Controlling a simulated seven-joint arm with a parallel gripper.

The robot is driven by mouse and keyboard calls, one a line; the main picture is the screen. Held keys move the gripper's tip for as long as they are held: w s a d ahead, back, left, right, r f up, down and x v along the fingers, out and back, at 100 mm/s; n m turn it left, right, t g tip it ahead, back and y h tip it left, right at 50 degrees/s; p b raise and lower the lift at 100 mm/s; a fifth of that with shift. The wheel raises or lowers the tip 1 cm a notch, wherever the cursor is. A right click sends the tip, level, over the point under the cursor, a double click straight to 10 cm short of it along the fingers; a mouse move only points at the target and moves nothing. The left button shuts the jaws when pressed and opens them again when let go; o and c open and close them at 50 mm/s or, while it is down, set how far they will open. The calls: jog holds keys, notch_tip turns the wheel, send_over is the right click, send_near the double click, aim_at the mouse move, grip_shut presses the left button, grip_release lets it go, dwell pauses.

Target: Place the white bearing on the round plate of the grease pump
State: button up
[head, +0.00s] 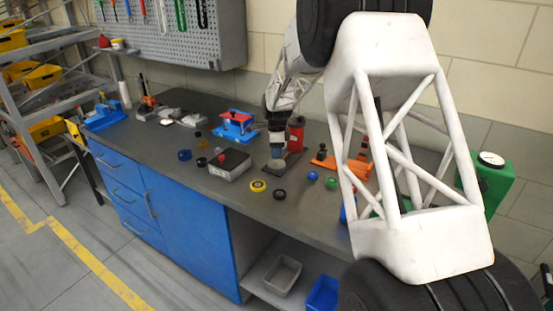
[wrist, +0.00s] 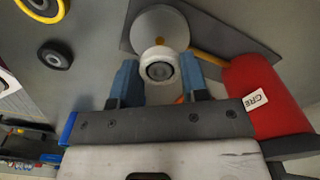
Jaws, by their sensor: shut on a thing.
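The white bearing (wrist: 147,76) is held between the two blue fingers of my gripper (wrist: 159,70) in the wrist view. The grease pump's round plate (wrist: 158,22) is a light grey disc on a dark base, just beyond the bearing, which overlaps its near edge in the picture. The pump's red canister (wrist: 262,90) stands to the right of the fingers. In the head view my gripper (head: 277,142) points down over the pump base (head: 293,158), next to the red canister (head: 296,130). The gap between bearing and plate is hard to judge.
A yellow-rimmed ring (head: 258,186) and a black ring (head: 280,195) lie in front. A blue and red device (head: 237,125) stands behind. Blue and green balls lie to the right.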

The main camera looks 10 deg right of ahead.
aim_at(276, 164)
jog(key=shift+f, duration=0.1)
jog(key=shift+f, duration=1.65)
jog(key=shift+f, duration=0.15)
jog(key=o, duration=0.9)
jog(key=shift+o, duration=0.2)
notch_tip(276, 164, up, 12)
jog(key=shift+r, duration=0.15)
